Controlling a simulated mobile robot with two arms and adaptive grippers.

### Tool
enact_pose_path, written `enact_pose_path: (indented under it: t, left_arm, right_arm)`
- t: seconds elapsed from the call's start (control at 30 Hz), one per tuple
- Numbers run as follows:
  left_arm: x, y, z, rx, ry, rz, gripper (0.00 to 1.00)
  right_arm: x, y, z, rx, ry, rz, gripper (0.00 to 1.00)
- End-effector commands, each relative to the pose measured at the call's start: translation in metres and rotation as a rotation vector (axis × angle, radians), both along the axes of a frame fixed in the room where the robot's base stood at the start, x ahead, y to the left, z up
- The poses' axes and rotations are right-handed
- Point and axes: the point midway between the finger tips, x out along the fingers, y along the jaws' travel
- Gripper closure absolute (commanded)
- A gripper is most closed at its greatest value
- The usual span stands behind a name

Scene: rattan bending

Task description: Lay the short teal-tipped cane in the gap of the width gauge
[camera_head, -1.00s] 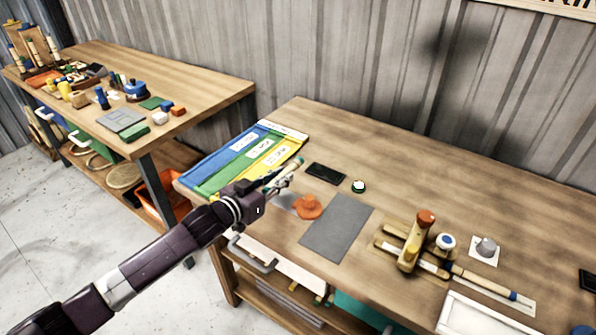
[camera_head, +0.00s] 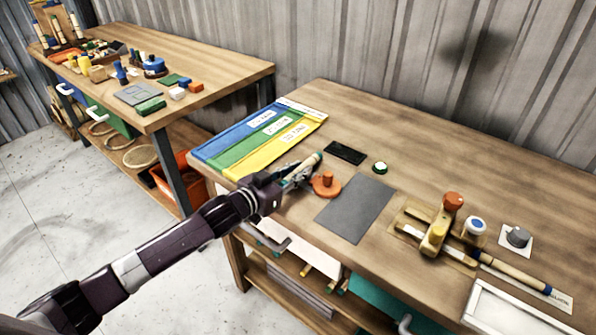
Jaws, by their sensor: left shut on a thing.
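My left gripper (camera_head: 297,174) is shut on the short teal-tipped cane (camera_head: 312,162). The cane's pale shaft and a teal end show beyond the fingers; the rest is hidden by the gripper. The gripper is over the near left part of the right-hand bench, between the yellow strip and an orange knobbed piece. A wooden fixture (camera_head: 408,235) with parallel bars, which looks like the width gauge, is to the right, past the grey mat. A tan and orange upright tool partly covers it, so its gap is not clear. My right gripper is not in view.
An orange knobbed piece (camera_head: 326,186) is close beside the gripper. A grey mat (camera_head: 356,208) lies clear. A blue-tipped cane (camera_head: 515,272) and a white tray (camera_head: 515,312) are at right.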

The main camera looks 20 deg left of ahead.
Motion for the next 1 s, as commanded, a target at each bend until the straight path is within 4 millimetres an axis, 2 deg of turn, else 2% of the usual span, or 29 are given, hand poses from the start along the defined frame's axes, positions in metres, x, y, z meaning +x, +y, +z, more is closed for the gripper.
enact_pose_path:
  t: [0.27, 0.3, 0.47, 0.83, 1.0]
  left_arm:
    - [0.000, 0.000, 0.001, 0.000, 0.000, 0.000, 1.00]
    - [0.000, 0.000, 0.001, 0.000, 0.000, 0.000, 0.79]
    - [0.000, 0.000, 0.000, 0.000, 0.000, 0.000, 0.62]
    - [-0.002, 0.000, 0.000, 0.000, 0.002, 0.000, 0.62]
    - [-0.016, 0.006, 0.001, 0.000, 0.004, 0.000, 0.62]
  right_arm:
    - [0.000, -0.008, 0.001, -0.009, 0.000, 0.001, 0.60]
    - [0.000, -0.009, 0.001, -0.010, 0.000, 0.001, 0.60]
    - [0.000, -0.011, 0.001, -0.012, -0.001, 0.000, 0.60]
    - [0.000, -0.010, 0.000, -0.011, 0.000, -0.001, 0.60]
    - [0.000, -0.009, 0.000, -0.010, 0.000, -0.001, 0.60]
